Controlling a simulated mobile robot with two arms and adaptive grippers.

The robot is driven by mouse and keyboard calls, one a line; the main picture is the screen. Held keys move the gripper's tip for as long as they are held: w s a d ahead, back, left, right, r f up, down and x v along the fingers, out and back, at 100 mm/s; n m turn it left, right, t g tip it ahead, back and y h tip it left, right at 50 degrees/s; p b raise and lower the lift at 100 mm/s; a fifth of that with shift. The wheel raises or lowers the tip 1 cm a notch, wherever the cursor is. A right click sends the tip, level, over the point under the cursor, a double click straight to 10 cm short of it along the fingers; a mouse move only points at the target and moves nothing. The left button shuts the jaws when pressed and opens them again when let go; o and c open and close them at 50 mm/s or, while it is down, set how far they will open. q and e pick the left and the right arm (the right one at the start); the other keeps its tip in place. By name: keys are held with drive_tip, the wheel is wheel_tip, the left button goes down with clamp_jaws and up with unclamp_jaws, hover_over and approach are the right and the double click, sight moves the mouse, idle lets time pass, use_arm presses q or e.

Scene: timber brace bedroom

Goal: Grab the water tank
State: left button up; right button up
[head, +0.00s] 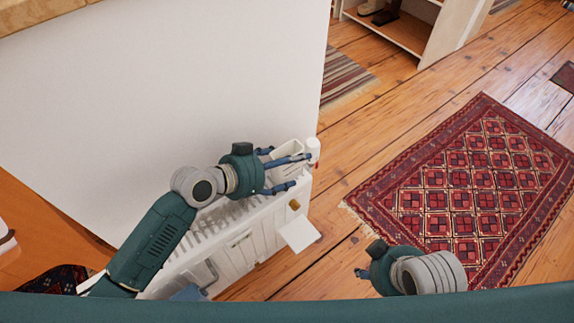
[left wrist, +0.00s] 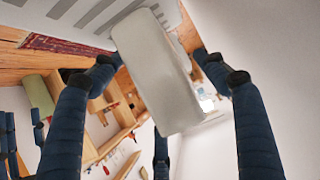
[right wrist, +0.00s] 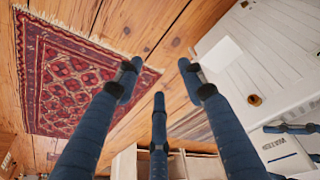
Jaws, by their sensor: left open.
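In the left wrist view the white box (left wrist: 160,75) fills the space between my fingers. My left gripper (head: 285,168) is open, its blue fingers spread around or beside the box; I cannot tell whether they touch it. My right gripper (right wrist: 158,78) is open and empty above the floor, to the right of the unit. In the head view it shows near the bottom (head: 364,272).
A white wall panel (head: 170,90) stands directly behind the unit. A flat white flap (head: 298,233) juts from the unit's front. A small white bottle-like object (head: 313,150) stands beside the box. A red patterned rug (head: 470,185) lies on the wooden floor to the right, with free room there.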

use_arm(q)
drive_tip(key=c, duration=1.4)
drive_tip(key=shift+c, duration=0.6)
drive_tip(key=shift+r, duration=0.2)
